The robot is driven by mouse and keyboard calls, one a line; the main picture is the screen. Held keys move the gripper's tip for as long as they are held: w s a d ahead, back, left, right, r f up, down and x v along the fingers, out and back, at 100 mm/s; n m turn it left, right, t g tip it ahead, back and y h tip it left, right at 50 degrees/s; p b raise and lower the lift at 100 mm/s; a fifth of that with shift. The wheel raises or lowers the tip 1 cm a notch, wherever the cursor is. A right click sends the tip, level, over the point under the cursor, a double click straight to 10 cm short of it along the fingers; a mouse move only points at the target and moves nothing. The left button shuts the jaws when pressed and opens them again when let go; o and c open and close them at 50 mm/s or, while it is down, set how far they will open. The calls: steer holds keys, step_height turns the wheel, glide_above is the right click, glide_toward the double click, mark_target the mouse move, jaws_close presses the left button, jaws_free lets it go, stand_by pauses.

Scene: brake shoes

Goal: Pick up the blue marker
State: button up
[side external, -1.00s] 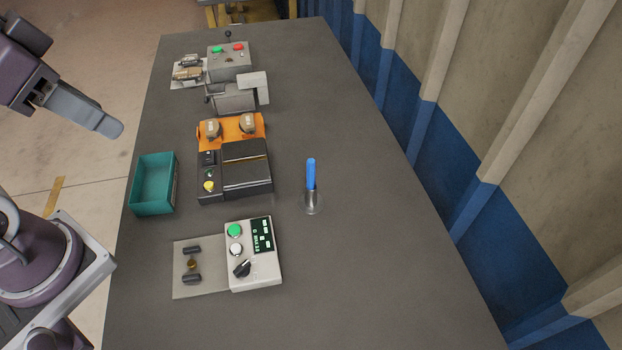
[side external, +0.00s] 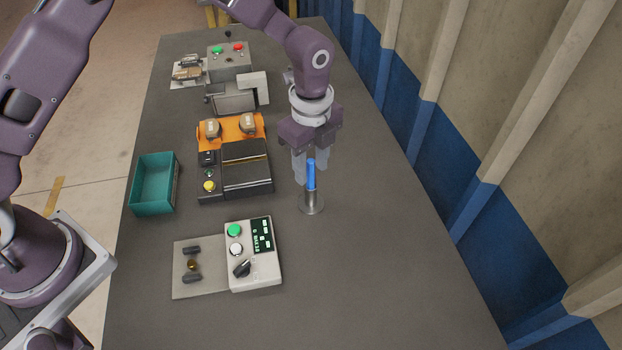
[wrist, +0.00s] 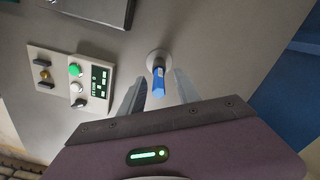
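The blue marker (side external: 311,175) stands upright in a small grey metal holder (side external: 312,203) on the right part of the table. In the wrist view the marker (wrist: 158,80) shows between the two fingers, with the holder (wrist: 158,57) at its far end. My gripper (side external: 309,179) points down over the marker. Its fingers (wrist: 157,92) are apart, with one on each side of the marker's upper part. I see gaps between the fingers and the marker in the wrist view.
To the left are a black machine with an orange top (side external: 234,170), a teal bin (side external: 153,184) and a white control box (side external: 253,254). More grey devices (side external: 230,62) stand at the back. The grey table (side external: 390,270) is clear to the right and in front of the holder.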

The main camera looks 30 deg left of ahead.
mark_target(311, 176)
step_height(311, 176, down, 3)
steer(key=shift+s+f, duration=0.1)
steer(key=shift+s, duration=0.05)
jaws_close()
step_height(311, 176, up, 17)
stand_by(0.9)
